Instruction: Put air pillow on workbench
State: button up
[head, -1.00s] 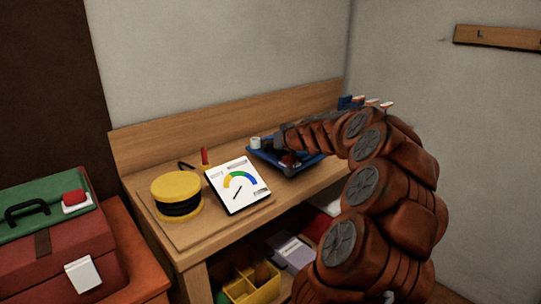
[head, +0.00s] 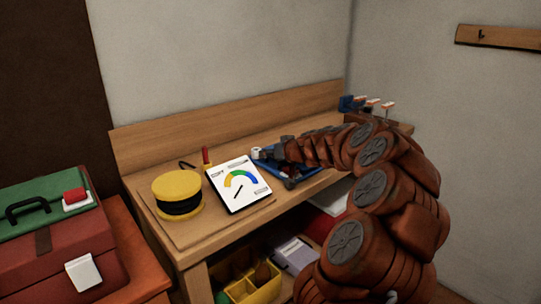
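The wooden workbench (head: 225,240) stands along the wall in the head view. My gripper (head: 284,157) is over the blue tray (head: 312,167) on the bench's right half. It is small and dark, and partly blends with the tray, so I cannot tell how its fingers stand. I cannot make out an air pillow; anything between the fingers is hidden or too small to tell. A small white roll-like item (head: 257,152) is just left of the gripper.
A yellow spool (head: 177,193) and a white gauge panel (head: 238,185) lie on the bench's left half. A red toolbox (head: 60,245) stands left. A yellow bin (head: 254,287) is on the shelf below. A rack (head: 370,110) stands at the back right.

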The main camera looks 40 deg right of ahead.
dwell(0.3)
jog(key=v, duration=1.1)
jog(key=shift+s+r, duration=0.25)
jog(key=shift+s, duration=0.2)
